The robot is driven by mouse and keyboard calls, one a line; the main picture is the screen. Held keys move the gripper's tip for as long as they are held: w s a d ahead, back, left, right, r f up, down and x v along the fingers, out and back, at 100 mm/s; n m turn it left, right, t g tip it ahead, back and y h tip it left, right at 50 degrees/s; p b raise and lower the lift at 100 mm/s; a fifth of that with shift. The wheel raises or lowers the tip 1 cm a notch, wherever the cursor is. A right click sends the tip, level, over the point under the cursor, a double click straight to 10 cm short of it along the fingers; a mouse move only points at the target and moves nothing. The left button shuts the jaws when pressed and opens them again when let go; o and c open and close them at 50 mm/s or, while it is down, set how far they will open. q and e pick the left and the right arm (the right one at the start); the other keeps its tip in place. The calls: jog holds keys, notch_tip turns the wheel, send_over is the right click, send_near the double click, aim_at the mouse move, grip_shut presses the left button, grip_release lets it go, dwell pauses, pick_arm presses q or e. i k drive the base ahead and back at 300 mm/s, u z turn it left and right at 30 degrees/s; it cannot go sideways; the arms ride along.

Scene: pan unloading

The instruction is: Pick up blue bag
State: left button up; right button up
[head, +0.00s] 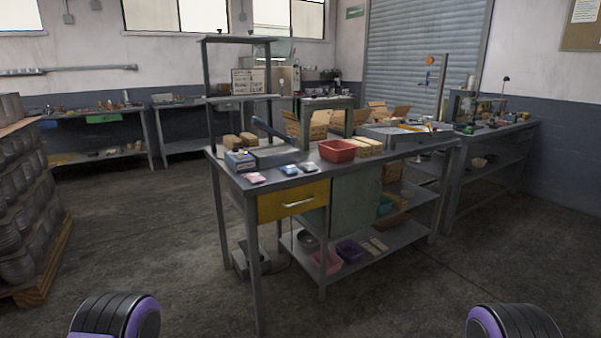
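A small blue bag (289,170) lies flat near the front edge of the grey workbench (235,185), left of its middle. A pink bag (254,177) lies to its left. Another small, pale bag (308,166) lies close to its right; its exact colour is hard to tell. Neither of my grippers is in view. Only rounded black and purple parts of my arms show at the bottom left and bottom right, well short of the bench.
A red bin (337,150) stands right of the bags, and a blue-grey device (240,160) stands behind the pink bag. A yellow drawer (293,200) is under the bench top. A loaded pallet (38,270) is at the left. The floor before the bench is clear.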

aim_at(288, 169)
jog(key=z, duration=0.6)
jog(key=i, duration=0.75)
jog(key=z, duration=0.55)
jog(key=i, duration=0.9)
jog(key=u, duration=0.35)
